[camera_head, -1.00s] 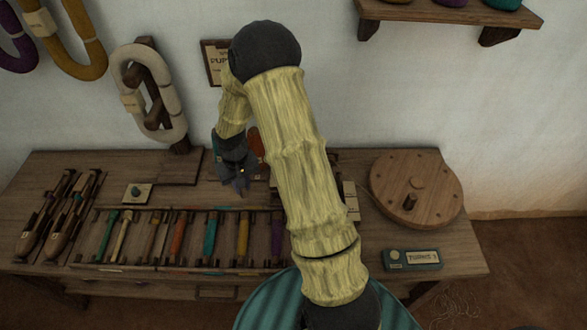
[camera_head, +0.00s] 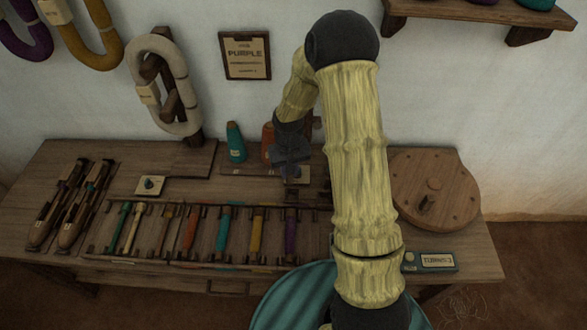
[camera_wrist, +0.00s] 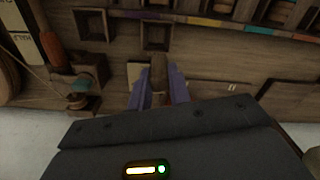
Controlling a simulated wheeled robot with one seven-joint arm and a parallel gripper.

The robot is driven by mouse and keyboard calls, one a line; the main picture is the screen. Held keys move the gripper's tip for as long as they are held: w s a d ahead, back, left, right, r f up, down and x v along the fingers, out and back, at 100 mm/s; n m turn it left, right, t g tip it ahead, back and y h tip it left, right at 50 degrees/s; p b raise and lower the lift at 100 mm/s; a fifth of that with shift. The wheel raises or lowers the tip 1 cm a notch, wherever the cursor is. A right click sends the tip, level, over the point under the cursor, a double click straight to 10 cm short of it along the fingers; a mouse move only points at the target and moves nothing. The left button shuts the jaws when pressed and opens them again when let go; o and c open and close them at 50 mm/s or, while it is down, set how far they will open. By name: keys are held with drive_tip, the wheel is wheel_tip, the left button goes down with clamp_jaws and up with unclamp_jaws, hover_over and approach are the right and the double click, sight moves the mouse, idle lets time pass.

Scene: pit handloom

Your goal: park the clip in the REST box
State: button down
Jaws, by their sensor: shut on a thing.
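My gripper (camera_head: 290,174) hangs over the back middle of the bench, behind the rack of bobbins. In the wrist view its two purple-grey fingers (camera_wrist: 160,92) are shut on a small brown wooden piece, which looks like the clip (camera_wrist: 159,70). The clip is too small to make out in the head view. Two small square open boxes show ahead of the fingers in the wrist view, one straight ahead (camera_wrist: 157,37) and one to its left (camera_wrist: 91,23). I can read no REST label on either. The clip appears apart from both boxes.
A rack of coloured bobbins (camera_head: 190,236) fills the bench front. A teal cone (camera_head: 236,143) and an orange cone (camera_head: 268,140) stand near my gripper. A round wooden wheel (camera_head: 436,190) and TURNS box (camera_head: 430,262) are right. A PURPLE card (camera_head: 245,56) hangs behind.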

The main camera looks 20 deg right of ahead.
drive_tip(key=shift+r, duration=0.1)
drive_tip(key=s+r+m+p, duration=0.1)
drive_tip(key=p, duration=0.3)
drive_tip(key=s+r+m+p, duration=0.1)
drive_tip(key=m+p, duration=0.1)
drive_tip(key=p, duration=0.1)
drive_tip(key=shift+s+r+m+p, duration=0.15)
drive_tip(key=shift+r+m+p, duration=0.15)
drive_tip(key=shift+r+p, duration=0.1)
drive_tip(key=shift+f, duration=0.15)
drive_tip(key=shift+f+b, duration=3.3)
drive_tip(key=shift+f, duration=0.9)
drive_tip(key=c, duration=0.9)
unclamp_jaws()
